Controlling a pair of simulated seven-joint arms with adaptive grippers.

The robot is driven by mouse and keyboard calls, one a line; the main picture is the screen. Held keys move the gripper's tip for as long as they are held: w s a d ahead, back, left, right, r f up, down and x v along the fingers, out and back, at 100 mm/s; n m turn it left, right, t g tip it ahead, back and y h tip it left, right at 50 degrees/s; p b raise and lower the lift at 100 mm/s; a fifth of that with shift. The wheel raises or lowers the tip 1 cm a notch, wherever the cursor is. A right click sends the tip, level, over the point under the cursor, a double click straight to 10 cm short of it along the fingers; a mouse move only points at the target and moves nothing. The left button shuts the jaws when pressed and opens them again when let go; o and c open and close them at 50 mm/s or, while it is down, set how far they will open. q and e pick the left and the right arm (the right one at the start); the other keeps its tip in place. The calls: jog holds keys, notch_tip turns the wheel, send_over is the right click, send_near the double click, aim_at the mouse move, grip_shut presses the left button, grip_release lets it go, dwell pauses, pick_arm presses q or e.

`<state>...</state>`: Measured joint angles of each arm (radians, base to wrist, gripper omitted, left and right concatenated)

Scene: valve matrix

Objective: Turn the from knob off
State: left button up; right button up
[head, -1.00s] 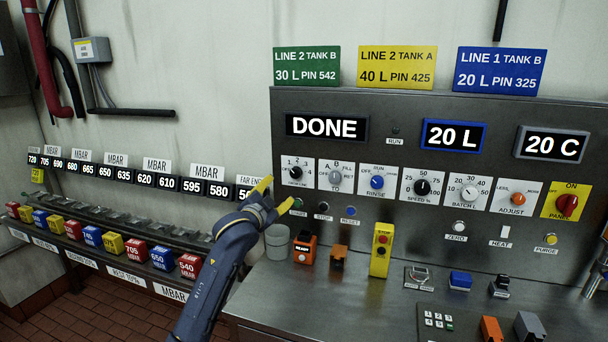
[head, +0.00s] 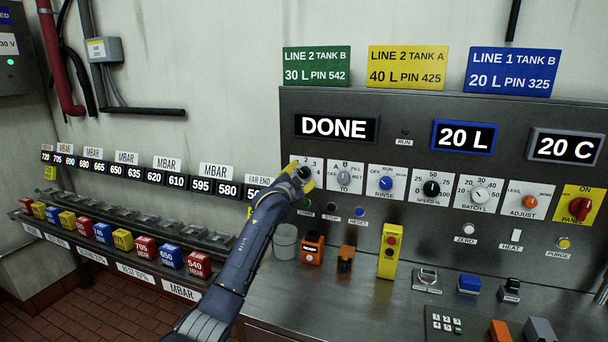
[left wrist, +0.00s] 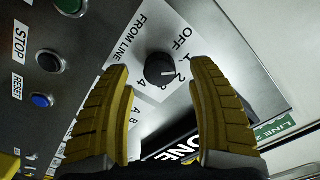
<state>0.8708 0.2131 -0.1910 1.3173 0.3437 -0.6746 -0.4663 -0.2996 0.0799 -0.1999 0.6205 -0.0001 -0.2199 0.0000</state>
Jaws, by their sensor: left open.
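The from knob (left wrist: 160,70) is a black round knob on a white plate marked FROM LINE in the left wrist view. Its white mark points toward about the 2, away from OFF. In the head view the knob's plate (head: 318,166) is at the panel's left end, partly covered by my gripper. My left gripper (head: 301,177) is open, its yellow fingers pointing at the panel. In the left wrist view the fingers stand on either side of the knob, with a gap on each side. Whether the tips reach the knob's depth is unclear. My right gripper is out of view.
The tank selector (head: 344,178) and rinse knob (head: 386,183) sit just right of the from knob. Stop (head: 332,208) and reset (head: 359,211) buttons are below. A grey cup (head: 285,242) and orange device (head: 312,248) stand on the counter. A display (head: 336,128) reads DONE.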

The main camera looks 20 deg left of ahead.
aim_at(303, 174)
pick_arm(q)
jog(key=shift+w+d, duration=0.1)
jog(key=shift+w, duration=1.6)
jog(key=shift+c, duration=0.2)
grip_shut()
